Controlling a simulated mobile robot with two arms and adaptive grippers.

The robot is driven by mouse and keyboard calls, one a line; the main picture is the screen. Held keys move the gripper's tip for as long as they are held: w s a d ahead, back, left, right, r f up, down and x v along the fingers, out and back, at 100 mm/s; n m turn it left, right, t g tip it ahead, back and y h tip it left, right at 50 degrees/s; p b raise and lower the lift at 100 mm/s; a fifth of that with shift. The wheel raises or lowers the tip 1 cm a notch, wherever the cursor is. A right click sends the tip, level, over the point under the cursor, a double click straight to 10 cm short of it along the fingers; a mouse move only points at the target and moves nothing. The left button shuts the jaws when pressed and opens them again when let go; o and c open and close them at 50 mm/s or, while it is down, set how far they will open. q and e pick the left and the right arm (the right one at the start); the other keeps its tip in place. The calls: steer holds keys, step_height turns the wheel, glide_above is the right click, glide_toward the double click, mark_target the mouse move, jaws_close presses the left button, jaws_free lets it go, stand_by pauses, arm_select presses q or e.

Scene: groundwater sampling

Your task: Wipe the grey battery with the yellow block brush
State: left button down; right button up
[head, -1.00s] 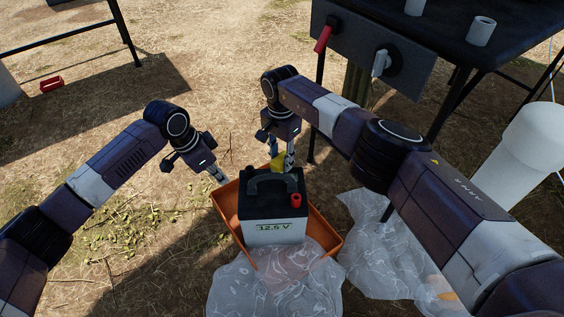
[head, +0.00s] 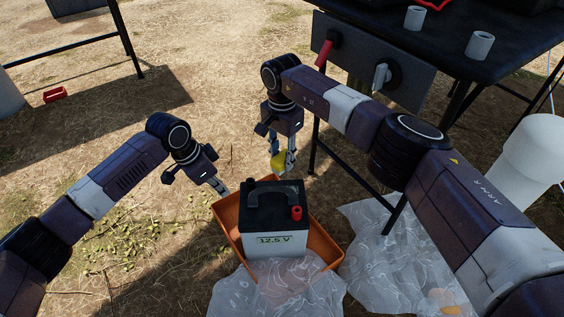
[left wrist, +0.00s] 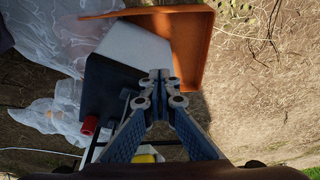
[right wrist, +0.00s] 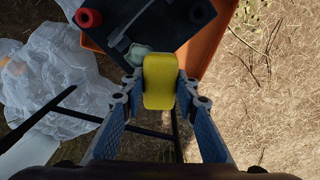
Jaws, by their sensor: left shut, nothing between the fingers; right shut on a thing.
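The grey battery (head: 274,242) has a black top, a handle and a red terminal cap. It stands in an orange tray (head: 226,210), and its front label reads 12.5 V. My right gripper (head: 283,168) is shut on the yellow block brush (right wrist: 160,82) and holds it above the battery's far edge. In the right wrist view a pale grey-green patch (right wrist: 138,54) shows on the battery's dark top beside the brush. In the head view the brush (head: 279,161) looks apart from the battery. My left gripper (head: 222,190) is shut and empty, left of the battery near the tray's rim.
Clear plastic sheets (head: 385,250) lie in front of and right of the tray. A dark table (head: 440,40) with white cups stands at the back right; a panel with red and grey handles hangs from its side. A white cylinder (head: 530,150) stands at right.

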steer(key=shift+r, duration=0.1)
